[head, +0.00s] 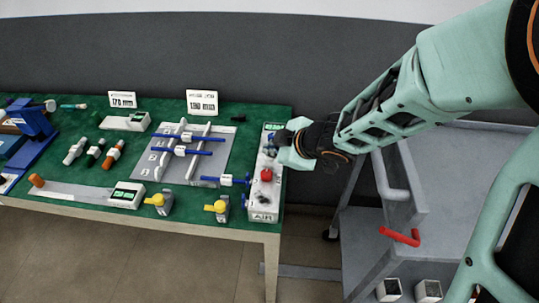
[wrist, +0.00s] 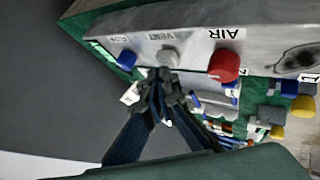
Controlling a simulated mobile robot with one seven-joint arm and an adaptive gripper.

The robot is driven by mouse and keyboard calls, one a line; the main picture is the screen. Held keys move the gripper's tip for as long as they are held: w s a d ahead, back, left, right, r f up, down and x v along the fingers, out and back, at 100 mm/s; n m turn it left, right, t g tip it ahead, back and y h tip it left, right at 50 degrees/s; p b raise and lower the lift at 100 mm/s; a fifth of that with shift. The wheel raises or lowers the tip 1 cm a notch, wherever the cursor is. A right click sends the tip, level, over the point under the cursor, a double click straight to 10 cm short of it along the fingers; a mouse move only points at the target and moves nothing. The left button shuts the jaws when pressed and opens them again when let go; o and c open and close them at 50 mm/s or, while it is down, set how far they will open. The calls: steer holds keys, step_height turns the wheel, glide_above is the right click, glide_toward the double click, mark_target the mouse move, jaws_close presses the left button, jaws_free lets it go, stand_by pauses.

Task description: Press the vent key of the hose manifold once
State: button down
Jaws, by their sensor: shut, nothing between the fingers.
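The hose manifold (head: 262,203) is a pale grey block at the right end of the green table, also seen along the top of the wrist view (wrist: 190,25). Its grey vent key (wrist: 168,57), by the VENT lettering, sits between a blue knob (wrist: 126,60) and a red knob (wrist: 224,66). My gripper (wrist: 162,88) is shut and empty, its fingertips close to the vent key; I cannot tell whether they touch. In the head view my gripper (head: 279,142) is over the far part of the manifold and hides the vent key.
The red knob (head: 266,174) stands nearer the front on the manifold. A blue hose fitting (head: 226,181) and yellow-knobbed valves (head: 219,206) lie to its left. A grey cart (head: 465,180) with a red handle stands right of the table.

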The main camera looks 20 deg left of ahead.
mark_target(271, 158)
steer(key=shift+f+b, duration=0.35)
steer(key=shift+f, duration=0.15)
steer(key=shift+r, duration=0.1)
stand_by(0.4)
steer(key=shift+r+p, duration=0.85)
steer(key=shift+p, duration=0.15)
steer(key=shift+r, duration=0.1)
step_height(271, 158, up, 5)
steer(key=p, duration=0.5)
stand_by(0.3)
